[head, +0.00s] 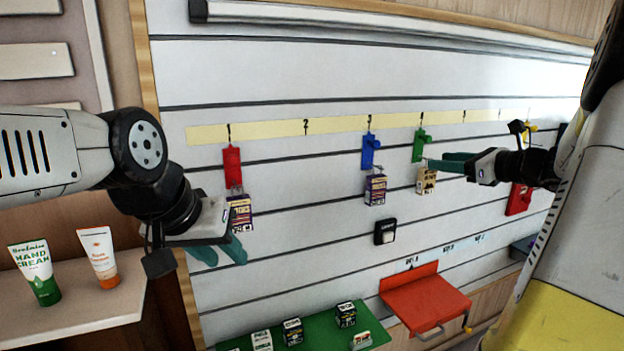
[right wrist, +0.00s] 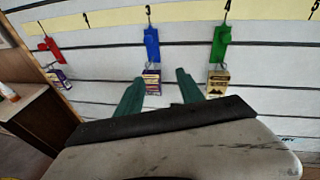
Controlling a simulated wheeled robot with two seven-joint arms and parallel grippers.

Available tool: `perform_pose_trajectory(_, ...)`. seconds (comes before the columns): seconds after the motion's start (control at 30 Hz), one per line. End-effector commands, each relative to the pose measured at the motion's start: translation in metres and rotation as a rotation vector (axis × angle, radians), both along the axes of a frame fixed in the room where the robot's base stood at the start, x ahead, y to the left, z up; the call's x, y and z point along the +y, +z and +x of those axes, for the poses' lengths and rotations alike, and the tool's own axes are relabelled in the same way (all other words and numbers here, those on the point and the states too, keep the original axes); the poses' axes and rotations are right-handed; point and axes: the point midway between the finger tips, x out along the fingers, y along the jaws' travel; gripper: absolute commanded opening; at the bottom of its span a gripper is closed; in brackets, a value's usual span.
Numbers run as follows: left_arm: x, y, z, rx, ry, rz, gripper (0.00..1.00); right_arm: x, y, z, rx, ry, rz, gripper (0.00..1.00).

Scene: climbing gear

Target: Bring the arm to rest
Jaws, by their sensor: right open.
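My left gripper (head: 218,258) hangs at the left of the head view, its teal fingers spread apart and empty, below and left of the purple box on the red hook. My right gripper (head: 436,163) comes in from the right, near the green hook and its tan box. In the right wrist view its teal fingers (right wrist: 159,77) are apart with nothing between them. The fingers there point at the wall between the blue hook (right wrist: 152,48) and the green hook (right wrist: 221,43). Part of the right arm covers the right side of the head view.
The slatted wall carries a red hook (head: 232,167) and boxes hanging on hooks. A black-and-white device (head: 385,232) is on the wall. Below are an orange-red tray (head: 425,300) and a green shelf (head: 290,338) with small boxes. Two tubes stand on a ledge (head: 85,318) at left.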

Motion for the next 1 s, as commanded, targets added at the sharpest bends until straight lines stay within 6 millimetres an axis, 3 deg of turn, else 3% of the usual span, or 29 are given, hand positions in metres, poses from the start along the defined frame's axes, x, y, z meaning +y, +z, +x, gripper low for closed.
perform_pose_trajectory(0.17,0.0,0.0,0.0,0.0,0.0,0.0,0.36,0.076,-0.003,-0.034,-0.019,0.207,-0.268,0.45)
perform_pose_trajectory(0.23,0.0,0.0,0.0,0.0,0.0,0.0,0.36,0.113,-0.008,-0.06,-0.048,0.331,-0.433,0.45)
perform_pose_trajectory(0.3,0.0,0.0,0.0,0.0,0.0,0.0,0.36,0.15,-0.017,-0.096,-0.103,0.492,-0.65,0.45)
perform_pose_trajectory(0.4,0.0,0.0,0.0,0.0,0.0,0.0,0.36,0.186,-0.035,-0.154,-0.222,0.744,-0.999,0.45)
perform_pose_trajectory(0.5,0.0,0.0,0.0,0.0,0.0,0.0,0.36,0.198,-0.051,-0.203,-0.376,0.975,-1.339,0.45)
perform_pose_trajectory(0.63,0.0,0.0,0.0,0.0,0.0,0.0,0.36,0.194,-0.065,-0.242,-0.576,1.207,-1.708,0.45)
perform_pose_trajectory(0.8,0.0,0.0,0.0,0.0,0.0,0.0,0.36,0.184,-0.071,-0.262,-0.745,1.367,-1.995,0.45)
perform_pose_trajectory(1.0,0.0,0.0,0.0,0.0,0.0,0.0,0.36,0.18,-0.072,-0.265,-0.785,1.409,-2.068,0.45)
